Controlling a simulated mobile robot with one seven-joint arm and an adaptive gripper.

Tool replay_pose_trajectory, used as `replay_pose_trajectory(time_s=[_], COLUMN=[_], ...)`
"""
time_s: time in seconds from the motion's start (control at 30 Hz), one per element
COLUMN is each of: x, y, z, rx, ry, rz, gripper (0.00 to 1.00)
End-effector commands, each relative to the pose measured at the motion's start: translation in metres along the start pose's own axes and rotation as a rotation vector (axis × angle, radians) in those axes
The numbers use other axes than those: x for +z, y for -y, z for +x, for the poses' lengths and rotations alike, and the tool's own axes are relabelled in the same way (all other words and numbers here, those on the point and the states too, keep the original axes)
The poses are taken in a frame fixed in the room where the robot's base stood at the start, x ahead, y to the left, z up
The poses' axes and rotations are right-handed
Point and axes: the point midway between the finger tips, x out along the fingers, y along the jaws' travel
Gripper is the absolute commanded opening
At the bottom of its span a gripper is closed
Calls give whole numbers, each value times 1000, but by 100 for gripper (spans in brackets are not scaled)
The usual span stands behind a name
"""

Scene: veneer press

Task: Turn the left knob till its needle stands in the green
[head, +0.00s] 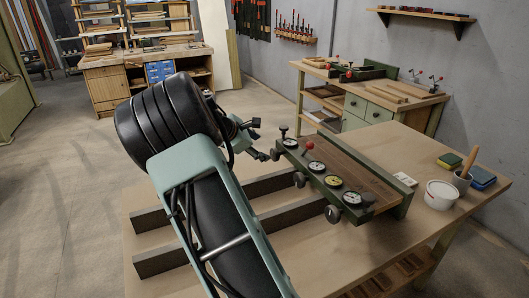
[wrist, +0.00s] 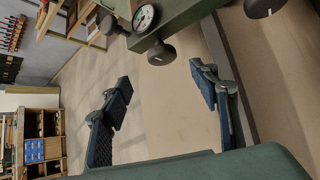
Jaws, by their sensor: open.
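The press is a green beam with a row of round gauges and dark round knobs on its front face. The left knob (head: 275,154) sits at the far left end, below the left gauge (head: 290,143). In the wrist view the left knob (wrist: 161,53) lies just past the fingertips, roughly between their lines, with the white-faced left gauge (wrist: 144,17) above it. The needle's place against the green is too small to read. My gripper (head: 259,140) is open and empty, just left of the knob; its two fingers (wrist: 164,88) are spread wide, apart from it.
Further knobs stand along the beam: a middle one (head: 300,180) and a right one (head: 332,214). Dark rails (head: 285,185) run over the table.

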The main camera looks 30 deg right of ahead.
Motion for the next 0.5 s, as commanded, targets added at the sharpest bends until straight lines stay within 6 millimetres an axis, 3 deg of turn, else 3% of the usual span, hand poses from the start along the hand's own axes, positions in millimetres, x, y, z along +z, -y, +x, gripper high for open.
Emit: replay_pose_trajectory(time_s=[0.27,0.5], x=[2,3], y=[4,4], z=[27,73], rx=[-9,-9], ry=[21,21], rz=[-27,-26], gripper=[56,56])
